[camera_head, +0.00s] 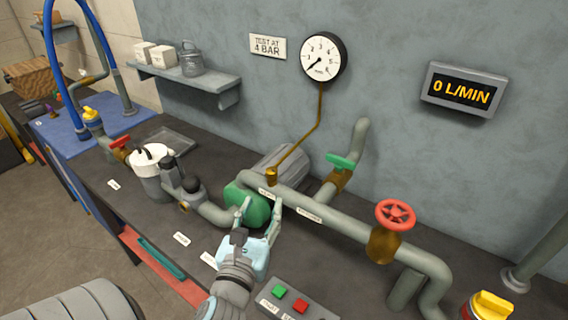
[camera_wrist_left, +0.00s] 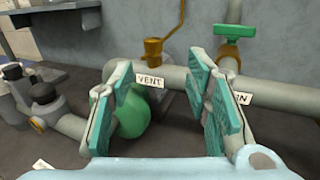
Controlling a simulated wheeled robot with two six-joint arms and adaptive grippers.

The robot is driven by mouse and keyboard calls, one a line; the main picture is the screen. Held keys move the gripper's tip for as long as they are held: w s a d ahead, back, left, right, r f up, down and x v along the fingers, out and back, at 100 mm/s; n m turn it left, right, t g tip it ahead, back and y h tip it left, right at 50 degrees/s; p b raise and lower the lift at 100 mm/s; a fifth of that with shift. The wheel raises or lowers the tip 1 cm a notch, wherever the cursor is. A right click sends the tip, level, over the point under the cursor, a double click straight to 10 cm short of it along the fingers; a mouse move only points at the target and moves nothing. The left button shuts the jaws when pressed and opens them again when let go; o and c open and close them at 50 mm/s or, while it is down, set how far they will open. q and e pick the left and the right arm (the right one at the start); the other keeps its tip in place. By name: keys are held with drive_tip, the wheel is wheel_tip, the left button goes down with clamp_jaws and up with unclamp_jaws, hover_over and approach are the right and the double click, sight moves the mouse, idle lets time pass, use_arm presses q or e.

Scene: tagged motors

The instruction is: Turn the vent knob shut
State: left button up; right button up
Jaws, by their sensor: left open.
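A small white tag reading VENT (camera_wrist_left: 149,80) hangs at the grey pipe in the left wrist view, just below a brass fitting (camera_wrist_left: 153,48). In the head view the brass fitting (camera_head: 271,175) joins the thin gauge line to the pipe (camera_head: 335,222). I cannot clearly make out a separate vent knob by the tag. My left gripper (camera_head: 260,208) is open, its fingers pointing at the pipe near the tag. In the left wrist view the jaws (camera_wrist_left: 165,82) are spread, with nothing gripped between them. My right gripper is not in view.
A green pump body (camera_head: 246,205) sits behind the left fingers. A green-handled valve (camera_head: 340,162) and red handwheel (camera_head: 395,214) are to the right. A button box (camera_head: 297,300) is in front. The gauge (camera_head: 323,57) reads low; the display (camera_head: 461,91) shows 0 L/MIN.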

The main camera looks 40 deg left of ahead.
sight(270, 175)
use_arm(q)
drive_tip(key=x, duration=0.6)
drive_tip(key=a+x, duration=0.1)
drive_tip(key=x, duration=0.5)
drive_tip(key=shift+s, duration=0.25)
drive_tip(key=shift+w+a+r, duration=0.1)
drive_tip(key=shift+w+a, duration=0.05)
drive_tip(key=shift+w, duration=0.3)
drive_tip(key=shift+s+r, duration=0.1)
drive_tip(key=shift+s, duration=0.1)
drive_tip(key=shift+c, duration=0.7)
drive_tip(key=shift+w, duration=0.1)
clamp_jaws()
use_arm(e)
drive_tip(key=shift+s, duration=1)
